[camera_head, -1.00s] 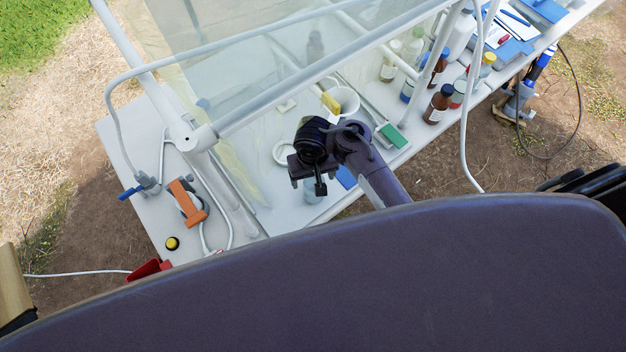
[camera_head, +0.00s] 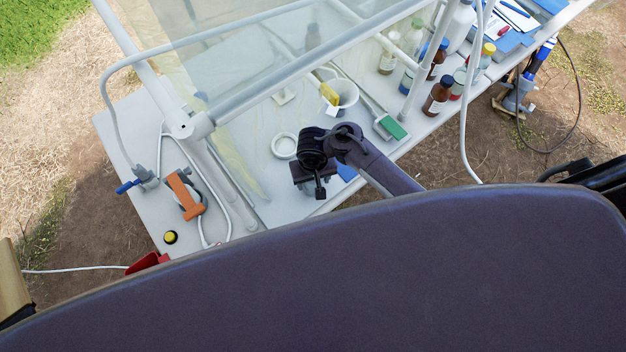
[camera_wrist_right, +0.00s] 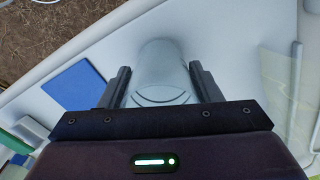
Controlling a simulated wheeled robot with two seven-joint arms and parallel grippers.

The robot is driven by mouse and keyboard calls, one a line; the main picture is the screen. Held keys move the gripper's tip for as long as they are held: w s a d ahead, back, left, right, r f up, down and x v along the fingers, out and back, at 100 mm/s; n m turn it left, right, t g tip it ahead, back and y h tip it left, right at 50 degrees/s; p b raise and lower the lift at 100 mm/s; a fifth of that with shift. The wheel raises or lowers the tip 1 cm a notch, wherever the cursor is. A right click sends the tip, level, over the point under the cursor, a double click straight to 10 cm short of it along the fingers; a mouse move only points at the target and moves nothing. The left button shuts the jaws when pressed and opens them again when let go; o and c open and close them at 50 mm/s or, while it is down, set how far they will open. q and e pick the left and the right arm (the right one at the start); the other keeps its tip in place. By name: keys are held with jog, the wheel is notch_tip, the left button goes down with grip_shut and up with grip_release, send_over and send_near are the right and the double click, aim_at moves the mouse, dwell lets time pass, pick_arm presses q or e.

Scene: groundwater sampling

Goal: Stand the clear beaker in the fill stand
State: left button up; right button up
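The clear beaker (camera_wrist_right: 160,72) is between the two fingers of my right gripper (camera_wrist_right: 160,82) in the right wrist view, with its rim toward the palm. The fingers lie close along both sides; whether they press on it I cannot tell. In the head view my right gripper (camera_head: 320,186) is over the front of the table and hides the beaker. A white ring (camera_head: 284,146) lies just behind and left of it. I cannot tell for sure whether this ring is the fill stand. My left gripper is not in view.
A white cup (camera_head: 347,92) with a yellow item, a green-ended tool (camera_head: 391,127) and several bottles (camera_head: 437,98) stand behind and to the right. A blue pad (camera_head: 347,172) is beside the gripper. A white frame post (camera_head: 222,180) and an orange clamp (camera_head: 186,196) are left.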

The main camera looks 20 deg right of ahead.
jog(key=c, duration=0.7)
jog(key=shift+r, duration=0.1)
